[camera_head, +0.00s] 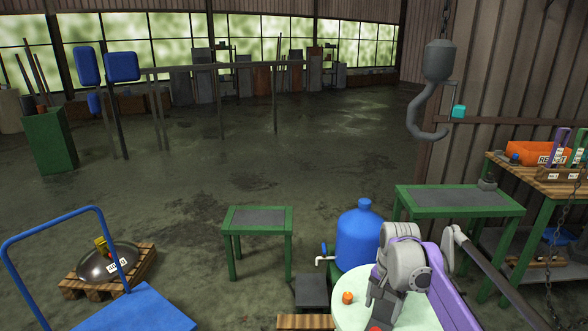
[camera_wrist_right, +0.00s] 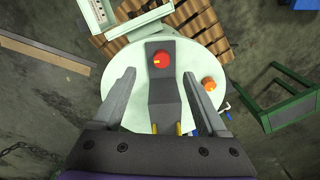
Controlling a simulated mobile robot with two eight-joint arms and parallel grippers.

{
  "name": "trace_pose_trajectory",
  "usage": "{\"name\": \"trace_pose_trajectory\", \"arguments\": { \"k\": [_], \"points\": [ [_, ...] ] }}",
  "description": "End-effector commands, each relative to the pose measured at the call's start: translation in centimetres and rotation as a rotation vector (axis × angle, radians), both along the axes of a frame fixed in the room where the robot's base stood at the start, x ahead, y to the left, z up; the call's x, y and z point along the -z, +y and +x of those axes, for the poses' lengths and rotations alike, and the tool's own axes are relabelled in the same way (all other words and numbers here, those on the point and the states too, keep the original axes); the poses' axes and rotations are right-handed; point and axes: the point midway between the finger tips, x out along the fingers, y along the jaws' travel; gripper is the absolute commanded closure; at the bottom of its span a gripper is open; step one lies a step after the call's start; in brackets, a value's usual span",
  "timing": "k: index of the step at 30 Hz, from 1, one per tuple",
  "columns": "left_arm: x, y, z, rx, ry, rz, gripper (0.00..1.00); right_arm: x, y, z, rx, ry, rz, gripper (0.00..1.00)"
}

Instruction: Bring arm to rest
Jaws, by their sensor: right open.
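My right arm (camera_head: 445,290), purple and grey, comes in from the lower right of the head view. Its gripper (camera_head: 376,308) points down over a pale green round top (camera_head: 345,318). In the right wrist view the gripper's two grey fingers (camera_wrist_right: 159,75) are wide apart, with nothing held. A dark grey bracket-like part with a red round knob (camera_wrist_right: 162,60) shows between and beyond them; whether the fingers touch it I cannot tell. My left arm and gripper are not in view.
A small orange piece (camera_head: 347,297) lies on the round top. A blue jug (camera_head: 360,238) with a tap stands just behind it. Green tables (camera_head: 258,217) (camera_head: 458,199) stand beyond. A hook (camera_head: 430,110) hangs at upper right. A blue trolley (camera_head: 135,310) is at lower left. The middle floor is clear.

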Motion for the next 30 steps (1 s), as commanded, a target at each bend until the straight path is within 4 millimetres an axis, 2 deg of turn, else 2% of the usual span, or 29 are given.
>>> {"name": "trace_pose_trajectory", "arguments": {
  "k": [1,3,8,13,18,21,24,30],
  "points": [
    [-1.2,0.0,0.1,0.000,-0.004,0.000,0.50,-1.8,0.7,-1.7,-0.046,-0.024,-0.005,0.25],
    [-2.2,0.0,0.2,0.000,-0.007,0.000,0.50,-3.2,1.7,-4.1,-0.122,-0.062,-0.015,0.25],
    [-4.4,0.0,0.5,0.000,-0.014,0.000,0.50,-5.3,3.5,-10.0,-0.294,-0.148,-0.046,0.25],
    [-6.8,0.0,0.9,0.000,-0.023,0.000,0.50,-5.8,5.1,-16.5,-0.473,-0.237,-0.091,0.25],
    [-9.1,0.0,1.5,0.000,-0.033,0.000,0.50,-4.8,6.2,-22.2,-0.637,-0.320,-0.145,0.25],
    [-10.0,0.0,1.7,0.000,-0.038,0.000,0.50,-3.9,6.6,-24.5,-0.708,-0.356,-0.172,0.25],
    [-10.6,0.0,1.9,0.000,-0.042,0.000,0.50,-3.2,6.8,-26.0,-0.753,-0.379,-0.192,0.25],
    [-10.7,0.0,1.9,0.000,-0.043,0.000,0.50,-2.6,6.9,-26.8,-0.783,-0.393,-0.204,0.25]
  ]
}}
